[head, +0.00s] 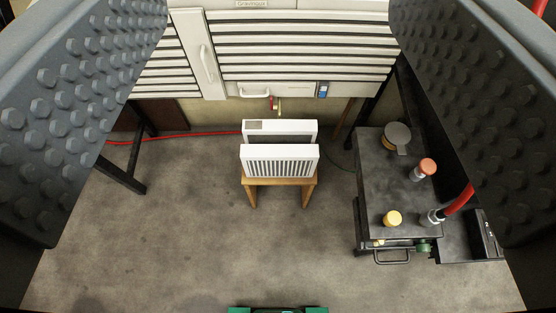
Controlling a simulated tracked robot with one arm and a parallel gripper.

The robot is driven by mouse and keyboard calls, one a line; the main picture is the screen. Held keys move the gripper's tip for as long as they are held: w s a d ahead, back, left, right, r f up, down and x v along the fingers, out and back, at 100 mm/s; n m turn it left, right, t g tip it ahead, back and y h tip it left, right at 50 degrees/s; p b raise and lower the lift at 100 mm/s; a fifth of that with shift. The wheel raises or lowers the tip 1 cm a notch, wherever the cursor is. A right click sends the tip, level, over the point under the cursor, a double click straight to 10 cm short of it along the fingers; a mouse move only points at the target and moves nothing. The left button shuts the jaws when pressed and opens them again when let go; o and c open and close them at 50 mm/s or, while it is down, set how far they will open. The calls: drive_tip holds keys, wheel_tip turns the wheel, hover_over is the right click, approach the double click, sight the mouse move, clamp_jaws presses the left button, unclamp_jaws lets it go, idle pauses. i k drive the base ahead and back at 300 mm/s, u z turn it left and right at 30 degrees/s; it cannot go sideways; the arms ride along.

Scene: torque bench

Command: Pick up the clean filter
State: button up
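Two white-framed filters stand upright, one behind the other, on a small wooden stool (279,182) in the middle of the head view. The front filter (280,160) shows pale, ribbed pleats and looks like the clean one. The rear filter (280,127) shows a white top edge with a grey patch and a darker strip of its face; the front one hides the rest. My gripper (278,122) is open, its two studded dark pads wide apart at the left and right of the view. Nothing is between the pads close up; the filters are well beyond them.
A large white louvred unit (300,45) stands behind the stool. A black cart (385,190) at the right holds a yellow-capped item (392,218), an orange-topped item (427,167) and a round tin (397,135). A red hose (180,136) lies behind. The concrete floor (200,250) in front is clear.

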sight(258, 161)
drive_tip(key=z, duration=1.45)
drive_tip(key=k, duration=1.1)
drive_tip(key=u, duration=1.45)
drive_tip(key=i, duration=1.05)
drive_tip(key=z, duration=0.05)
